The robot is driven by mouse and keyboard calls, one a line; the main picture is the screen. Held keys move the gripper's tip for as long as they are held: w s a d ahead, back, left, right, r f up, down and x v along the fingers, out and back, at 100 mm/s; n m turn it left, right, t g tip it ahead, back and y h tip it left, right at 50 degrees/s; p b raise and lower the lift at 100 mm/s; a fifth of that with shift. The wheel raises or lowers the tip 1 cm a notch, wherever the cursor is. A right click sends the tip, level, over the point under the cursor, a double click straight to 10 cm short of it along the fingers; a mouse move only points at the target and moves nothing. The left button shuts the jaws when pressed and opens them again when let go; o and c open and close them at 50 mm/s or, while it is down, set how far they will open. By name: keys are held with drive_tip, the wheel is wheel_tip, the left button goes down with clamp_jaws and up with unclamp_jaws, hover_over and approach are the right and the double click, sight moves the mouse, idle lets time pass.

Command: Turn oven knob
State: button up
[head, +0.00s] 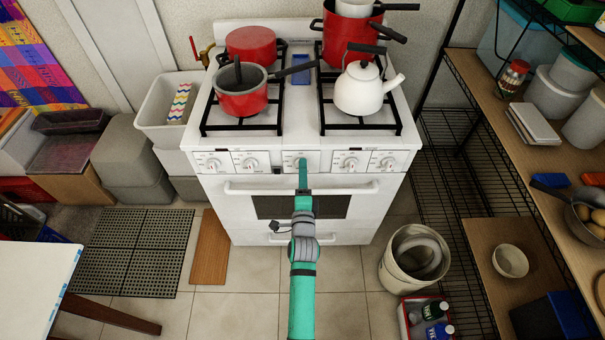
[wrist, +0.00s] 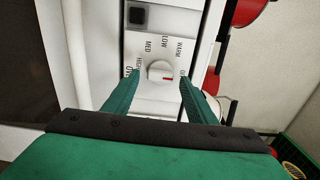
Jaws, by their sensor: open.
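The white oven (head: 260,205) stands ahead with a row of knobs along its front panel. My gripper (wrist: 158,82) is open, with one green finger on each side of the knob. I cannot tell whether the fingers touch it. In the head view my gripper (head: 303,163) is at the middle of the knob panel and partly hides the middle knob.
Red pots (head: 242,95) and a white kettle (head: 360,90) stand on the stove top. The oven door handle (head: 255,191) runs below the knobs. A shelf rack (head: 480,110) is at the right, and a bucket (head: 415,258) stands on the floor.

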drive_tip(key=s, duration=1)
drive_tip(key=shift+s, duration=0.25)
drive_tip(key=s+f+n+g, duration=0.15)
drive_tip(key=s+n, duration=0.25)
drive_tip(key=s, duration=0.6)
drive_tip(key=s+f+n, duration=0.2)
drive_tip(key=s+n, duration=0.1)
drive_tip(key=s, duration=0.6)
drive_tip(key=s+r+n, duration=0.3)
drive_tip(key=s+n, duration=0.2)
drive_tip(key=s, duration=0.4)
drive_tip(key=s+r+n+g, duration=0.1)
drive_tip(key=s+r+n, duration=0.3)
drive_tip(key=s+n, duration=0.2)
drive_tip(key=s, duration=0.2)
drive_tip(key=shift+s+a, duration=0.3)
drive_tip(key=shift+s, duration=0.05)
drive_tip(key=shift+w+r, duration=0.1)
drive_tip(key=shift+w, duration=0.05)
